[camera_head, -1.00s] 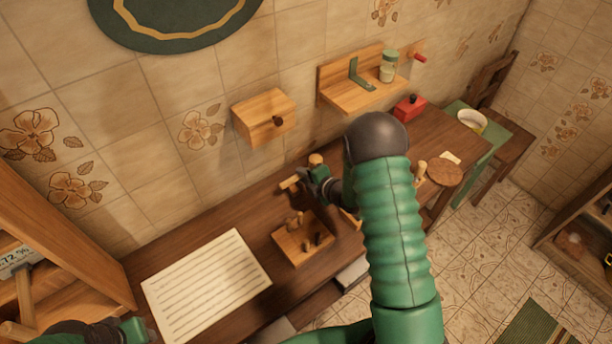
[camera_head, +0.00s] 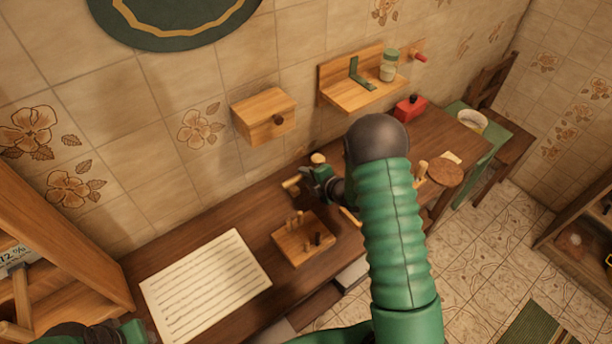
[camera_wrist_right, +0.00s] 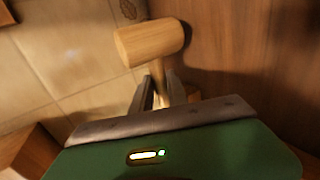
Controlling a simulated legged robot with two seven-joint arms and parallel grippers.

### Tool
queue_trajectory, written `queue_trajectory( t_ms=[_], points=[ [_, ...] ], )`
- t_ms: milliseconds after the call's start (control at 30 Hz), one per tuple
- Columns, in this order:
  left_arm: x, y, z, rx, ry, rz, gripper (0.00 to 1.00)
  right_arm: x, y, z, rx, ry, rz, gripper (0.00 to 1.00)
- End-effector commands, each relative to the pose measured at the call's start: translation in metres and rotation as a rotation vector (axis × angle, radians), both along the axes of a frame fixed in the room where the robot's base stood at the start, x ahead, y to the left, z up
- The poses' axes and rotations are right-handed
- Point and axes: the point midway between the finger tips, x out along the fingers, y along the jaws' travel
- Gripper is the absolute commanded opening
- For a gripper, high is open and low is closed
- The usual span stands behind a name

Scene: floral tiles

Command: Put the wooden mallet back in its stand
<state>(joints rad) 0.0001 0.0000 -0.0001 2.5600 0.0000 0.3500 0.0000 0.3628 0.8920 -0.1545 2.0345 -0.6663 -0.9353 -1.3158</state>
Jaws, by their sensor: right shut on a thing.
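The wooden mallet shows clearly in the right wrist view, with its pale barrel-shaped head (camera_wrist_right: 150,42) beyond the fingers and its handle running down between them. My right gripper (camera_wrist_right: 165,92) is shut on the handle. In the head view, the right gripper (camera_head: 308,178) is over the back of the desk, with the mallet head (camera_head: 292,186) at its left. A wooden block with upright pegs (camera_head: 290,248) stands on the desk in front of the gripper. I cannot tell whether this block is the stand. Part of my left arm shows at the bottom left; its fingers cannot be made out.
A sheet of lined paper (camera_head: 205,285) lies on the desk at left. A wooden box with a knob (camera_head: 264,117) and a small shelf (camera_head: 350,93) are on the tiled wall. A red box (camera_head: 410,108) stands at the back right. My right arm hides part of the desk.

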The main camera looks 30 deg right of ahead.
Motion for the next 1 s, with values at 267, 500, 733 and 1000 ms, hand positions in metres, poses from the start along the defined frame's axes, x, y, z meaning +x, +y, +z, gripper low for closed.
queue_trajectory(
  t_ms=[267, 500, 733, 1000],
  points=[
    [0.000, 0.000, -0.003, 0.000, 0.000, 0.000, 0.36, 0.000, 0.000, -0.003, -0.001, -0.001, 0.001, 0.00],
    [0.000, 0.000, -0.014, 0.000, 0.000, 0.000, 0.36, 0.000, 0.000, -0.013, -0.001, -0.002, 0.001, 0.00],
    [0.000, 0.000, -0.014, 0.000, 0.000, 0.000, 0.36, 0.000, 0.000, -0.013, -0.001, -0.002, 0.000, 0.00],
    [0.000, 0.000, -0.014, 0.000, 0.000, 0.000, 0.36, 0.000, 0.000, -0.013, -0.001, -0.001, 0.000, 0.43]
  ],
)
